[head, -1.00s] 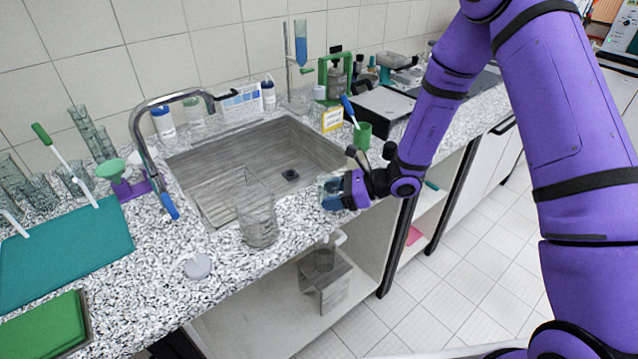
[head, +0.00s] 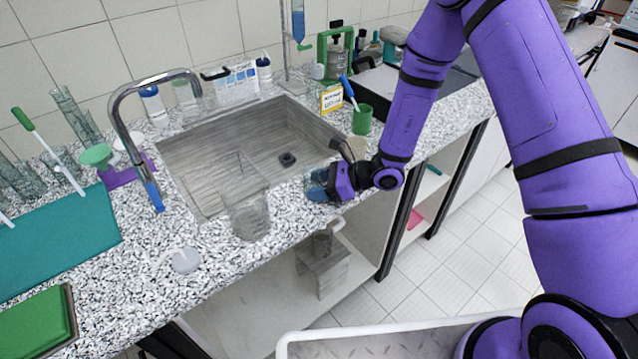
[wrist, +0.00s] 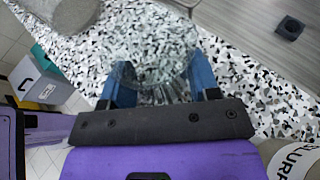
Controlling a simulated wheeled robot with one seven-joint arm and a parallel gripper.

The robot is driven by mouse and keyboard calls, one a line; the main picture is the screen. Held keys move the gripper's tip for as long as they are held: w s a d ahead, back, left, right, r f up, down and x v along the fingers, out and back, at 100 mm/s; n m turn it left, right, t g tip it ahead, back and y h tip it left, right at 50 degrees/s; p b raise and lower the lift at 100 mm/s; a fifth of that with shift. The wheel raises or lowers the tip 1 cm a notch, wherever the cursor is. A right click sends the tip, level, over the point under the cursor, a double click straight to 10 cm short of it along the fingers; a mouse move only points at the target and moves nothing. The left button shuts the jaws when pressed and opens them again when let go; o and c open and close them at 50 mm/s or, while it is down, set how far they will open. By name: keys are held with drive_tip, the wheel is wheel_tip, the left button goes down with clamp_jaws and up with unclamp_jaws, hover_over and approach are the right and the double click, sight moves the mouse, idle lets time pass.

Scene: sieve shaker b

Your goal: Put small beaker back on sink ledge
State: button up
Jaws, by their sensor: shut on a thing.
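My gripper (head: 318,186) has blue fingers and is low over the front strip of the counter. In the wrist view the fingers (wrist: 160,85) are closed on the sides of the small beaker (wrist: 153,58), a clear glass that is hard to make out against the speckled stone. In the head view the small beaker is mostly hidden by the fingers. The sink ledge (head: 285,205) is the speckled strip between the steel sink (head: 215,140) and the counter's front edge. I cannot tell whether the beaker's base touches it.
A larger clear beaker (head: 248,212) stands on the ledge to the left of my gripper. A green cup (head: 362,120) and a yellow box (head: 331,98) stand behind and right. The faucet (head: 130,130) is at the sink's left. A white-railed grey surface (head: 400,342) is at the bottom.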

drive_tip(key=shift+f, duration=0.15)
drive_tip(key=o, duration=0.9)
drive_tip(key=shift+o, duration=0.2)
drive_tip(key=shift+d+r, duration=0.2)
drive_tip(key=shift+r, duration=0.05)
drive_tip(key=v, duration=1.2)
drive_tip(key=s+d+r+n+g+h, duration=0.1)
drive_tip(key=s+r+n, duration=0.25)
drive_tip(key=r, duration=0.25)
drive_tip(key=s+r+n+g+h, duration=0.1)
drive_tip(key=s+r+n, duration=0.25)
drive_tip(key=r, duration=0.35)
drive_tip(key=s+d+r+n+g+h, duration=0.1)
drive_tip(key=s+r+n+g+h, duration=0.1)
drive_tip(key=r+n, duration=0.3)
drive_tip(key=s+d+r+n+t+h, duration=0.6)
drive_tip(key=s+d+r+n+h, duration=0.2)
drive_tip(key=s+d+r, duration=0.5)
wheel_tip(320, 180, up, 3)
drive_tip(key=s+h, duration=0.1)
drive_tip(key=s, duration=0.2)
drive_tip(key=shift+t, duration=0.3)
